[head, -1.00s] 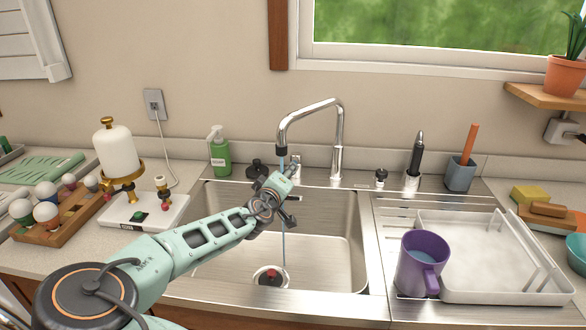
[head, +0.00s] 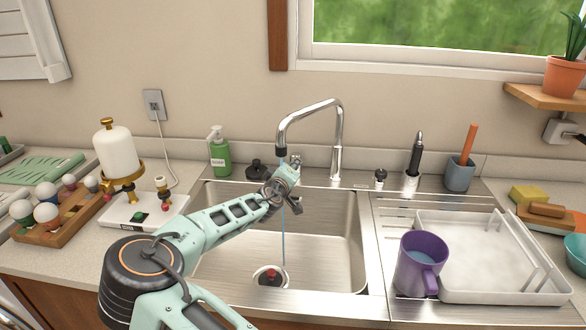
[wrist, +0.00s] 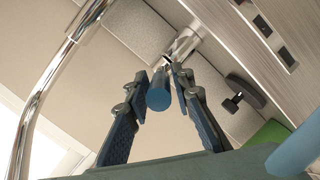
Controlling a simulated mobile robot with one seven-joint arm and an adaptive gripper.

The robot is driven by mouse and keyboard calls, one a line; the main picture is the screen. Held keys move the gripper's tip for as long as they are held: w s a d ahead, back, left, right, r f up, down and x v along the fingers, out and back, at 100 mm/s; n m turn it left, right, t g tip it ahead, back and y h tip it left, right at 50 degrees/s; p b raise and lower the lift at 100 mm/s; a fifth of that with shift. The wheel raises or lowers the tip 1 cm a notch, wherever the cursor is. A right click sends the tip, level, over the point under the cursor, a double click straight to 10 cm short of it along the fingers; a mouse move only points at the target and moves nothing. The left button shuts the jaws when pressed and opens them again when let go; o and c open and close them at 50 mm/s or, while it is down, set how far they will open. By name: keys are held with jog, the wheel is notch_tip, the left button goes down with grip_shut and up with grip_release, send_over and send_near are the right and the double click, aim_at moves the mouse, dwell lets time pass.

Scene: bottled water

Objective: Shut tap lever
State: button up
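The tap (head: 337,130) is a tall chrome spout behind the sink; its pipe also shows at the left of the wrist view (wrist: 45,105). A thin blue water stream (head: 283,235) falls from it into the sink. The tap lever (wrist: 159,93) shows a round blue end in the wrist view, with a chrome mount (wrist: 186,42) behind it. My gripper (wrist: 165,76) has one finger on each side of the blue end, with narrow gaps visible. In the head view my gripper (head: 293,170) is beside the stream below the spout, and my arm hides most of the lever.
The steel sink (head: 330,235) is clear below my arm except for the drain plug (head: 269,278). A green soap bottle (head: 220,158) and black knob (head: 257,169) stand behind left. A purple mug (head: 413,265) stands on the right beside a white tray (head: 480,290).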

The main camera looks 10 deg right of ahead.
grip_shut()
jog(key=shift+f+b, duration=0.1)
jog(key=shift+b, duration=0.2)
jog(key=f+b, duration=0.1)
jog(key=b, duration=0.2)
jog(key=shift+t, duration=0.3)
jog(key=shift+b, duration=0.6)
jog(key=t+b, duration=0.1)
jog(key=b, duration=0.3)
jog(key=shift+f, duration=0.15)
jog(key=shift+o, duration=2.1)
grip_release()
